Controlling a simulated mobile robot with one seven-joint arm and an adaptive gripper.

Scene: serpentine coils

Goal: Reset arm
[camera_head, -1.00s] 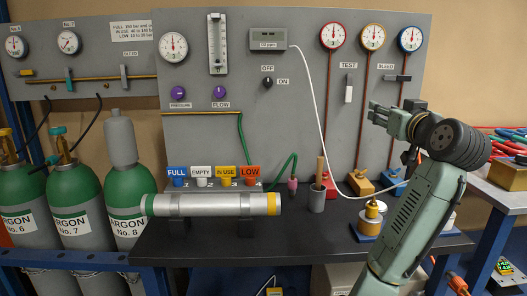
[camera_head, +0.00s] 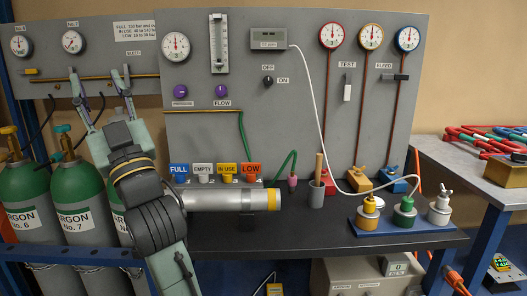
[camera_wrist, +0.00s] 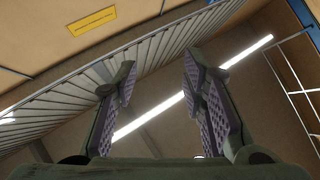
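My gripper (camera_head: 95,98) is raised at the left in the head view, in front of the left part of the grey panel and above the argon cylinders. Its two fingers point up and are spread apart with nothing between them. In the wrist view my gripper (camera_wrist: 160,92) is also open and empty. Beyond it that view shows a slatted surface (camera_wrist: 60,85), a bright light strip (camera_wrist: 245,52) and a yellow label (camera_wrist: 92,21). My arm hides one argon cylinder and the left end of the silver tube (camera_head: 225,199).
Green argon cylinders (camera_head: 75,190) stand at the left behind a blue rail (camera_head: 60,258). The gauge panel (camera_head: 300,110) rises behind the dark bench (camera_head: 300,240). A blue base (camera_head: 385,226) with small capped canisters stands at the bench's right. A side table (camera_head: 455,155) holds coloured tools.

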